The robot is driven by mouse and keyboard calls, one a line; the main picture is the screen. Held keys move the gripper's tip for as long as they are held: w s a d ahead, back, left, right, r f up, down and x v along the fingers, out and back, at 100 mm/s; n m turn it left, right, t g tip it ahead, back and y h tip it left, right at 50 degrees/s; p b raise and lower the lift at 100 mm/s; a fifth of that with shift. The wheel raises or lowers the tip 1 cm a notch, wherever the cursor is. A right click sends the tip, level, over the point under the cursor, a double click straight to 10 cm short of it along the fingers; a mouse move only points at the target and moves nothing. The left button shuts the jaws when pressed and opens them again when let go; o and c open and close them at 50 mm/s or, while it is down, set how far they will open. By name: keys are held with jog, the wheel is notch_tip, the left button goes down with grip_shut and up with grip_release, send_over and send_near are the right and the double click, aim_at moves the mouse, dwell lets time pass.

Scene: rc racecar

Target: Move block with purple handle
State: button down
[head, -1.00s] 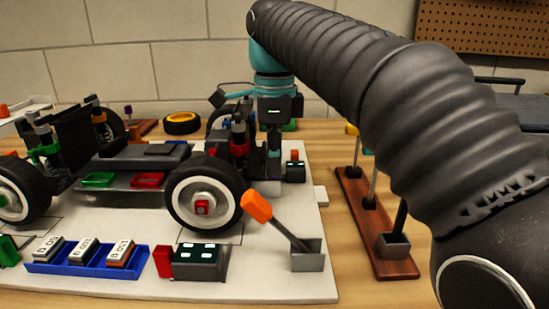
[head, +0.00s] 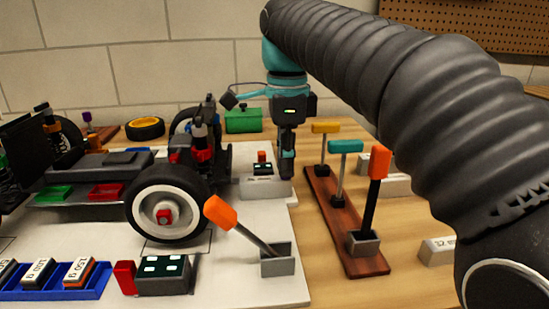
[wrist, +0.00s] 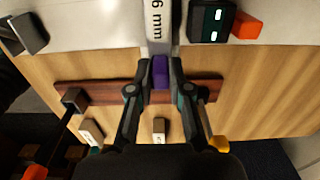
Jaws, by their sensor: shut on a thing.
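The purple handle (wrist: 160,73) sits between my fingertips in the wrist view. A pale block (wrist: 159,24) marked "6 mm" extends from it toward the top. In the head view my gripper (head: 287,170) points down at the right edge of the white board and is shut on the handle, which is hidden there. The block (head: 262,188) shows just left of my fingers, beside the car's wheel end. I cannot tell whether it touches the board.
Left are the car chassis (head: 130,165) and wheel (head: 165,205). Right is a wooden rack (head: 350,255) with upright yellow, teal and orange handles. An orange lever (head: 222,213) tilts near the board's front. Labelled pale blocks (head: 438,252) lie on the table beyond the rack.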

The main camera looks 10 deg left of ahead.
jog(key=shift+d, duration=0.3)
jog(key=c, duration=1)
grip_release()
notch_tip(320, 180, up, 7)
jog(key=shift+w+f, duration=0.1)
jog(key=shift+f, duration=0.05)
jog(key=shift+r, duration=0.4)
